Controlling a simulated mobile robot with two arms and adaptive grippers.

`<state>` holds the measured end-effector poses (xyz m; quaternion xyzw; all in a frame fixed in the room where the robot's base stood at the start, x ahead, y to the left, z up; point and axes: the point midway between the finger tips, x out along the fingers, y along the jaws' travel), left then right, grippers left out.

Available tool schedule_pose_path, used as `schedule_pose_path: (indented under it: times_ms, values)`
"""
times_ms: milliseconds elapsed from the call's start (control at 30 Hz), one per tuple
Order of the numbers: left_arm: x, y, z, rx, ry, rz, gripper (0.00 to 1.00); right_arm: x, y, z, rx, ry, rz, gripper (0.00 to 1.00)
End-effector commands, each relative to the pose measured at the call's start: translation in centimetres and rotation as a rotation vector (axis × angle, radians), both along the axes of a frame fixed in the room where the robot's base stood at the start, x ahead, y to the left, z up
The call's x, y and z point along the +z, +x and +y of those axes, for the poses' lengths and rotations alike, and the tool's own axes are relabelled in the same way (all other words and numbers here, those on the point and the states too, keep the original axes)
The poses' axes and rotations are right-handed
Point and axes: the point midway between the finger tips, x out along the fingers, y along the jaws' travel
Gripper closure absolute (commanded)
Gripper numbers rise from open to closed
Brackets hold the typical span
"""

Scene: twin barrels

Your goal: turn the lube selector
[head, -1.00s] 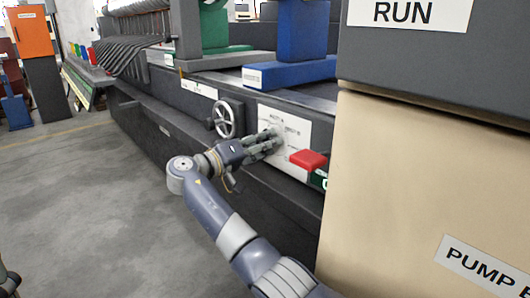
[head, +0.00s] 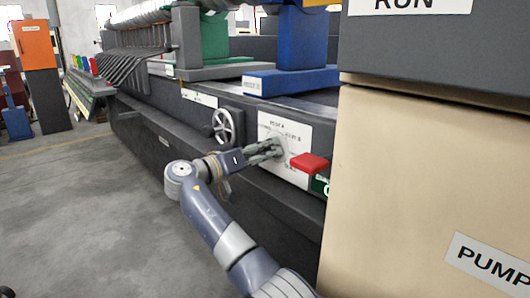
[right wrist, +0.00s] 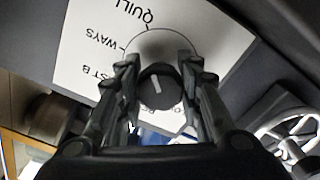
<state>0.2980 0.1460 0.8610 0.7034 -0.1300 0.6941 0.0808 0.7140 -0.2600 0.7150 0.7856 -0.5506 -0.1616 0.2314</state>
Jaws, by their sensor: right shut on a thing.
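The lube selector is a round dark knob (right wrist: 160,90) with a white pointer line, on a white dial plate (head: 294,127) on the machine's side. In the right wrist view the pointer leans slightly left of straight up. Labels such as "QUILL" and "WAYS" show around it, upside down or slanted; others are partly hidden. My right gripper (head: 275,147) reaches the plate from the left. In the right wrist view its fingers (right wrist: 160,72) stand on both sides of the knob, shut on it. My left gripper is not in view.
A spoked handwheel (head: 223,126) is just left of the plate. A red lever or handle (head: 309,162) sticks out at its lower right. A large beige cabinet (head: 400,190) blocks the right side. Grey floor (head: 90,210) is open to the left.

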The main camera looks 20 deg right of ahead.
Motion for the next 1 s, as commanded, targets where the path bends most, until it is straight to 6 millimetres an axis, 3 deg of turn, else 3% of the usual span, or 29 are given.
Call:
schedule_pose_path:
  times_ms: [133,167,233,633,1000]
  values:
    - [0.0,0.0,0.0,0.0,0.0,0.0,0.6,0.1,0.0,-0.1,0.0,-0.001,0.0,0.91]
    - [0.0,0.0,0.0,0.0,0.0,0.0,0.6,0.1,0.0,-0.1,0.0,-0.001,0.0,0.63]
    - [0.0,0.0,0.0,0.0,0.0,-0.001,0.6,0.1,0.0,-0.1,-0.001,-0.001,0.0,0.47]
    - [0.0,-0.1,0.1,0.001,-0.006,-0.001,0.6,0.0,-0.1,0.4,0.001,-0.001,0.002,0.46]
    - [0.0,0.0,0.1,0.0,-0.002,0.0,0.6,-0.1,-2.0,5.8,0.001,-0.001,0.003,0.46]
